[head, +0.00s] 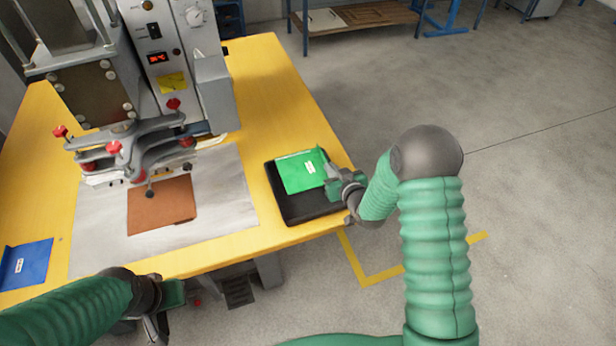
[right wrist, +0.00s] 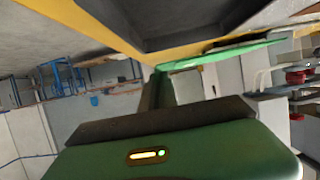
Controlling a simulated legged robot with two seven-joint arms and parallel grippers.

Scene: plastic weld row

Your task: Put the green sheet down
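The green sheet (head: 296,173), with a small white label, is over the black tray (head: 305,211) at the table's right edge. My right gripper (head: 328,172) is at the sheet's right edge and appears shut on it. In the right wrist view the sheet (right wrist: 225,54) shows nearly edge-on, running out from the fingers, with the dark tray (right wrist: 190,22) close by. Whether the sheet touches the tray is hard to tell. My left gripper (head: 168,312) hangs off the table's front edge, away from the sheet; its fingertips are not clear.
A brown sheet (head: 160,205) lies on the grey plate (head: 228,190) beneath the welding machine (head: 180,65) with its red-knobbed clamps (head: 130,150). A blue sheet (head: 27,264) lies at the table's left. Yellow table surface (head: 262,95) is bare behind the tray.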

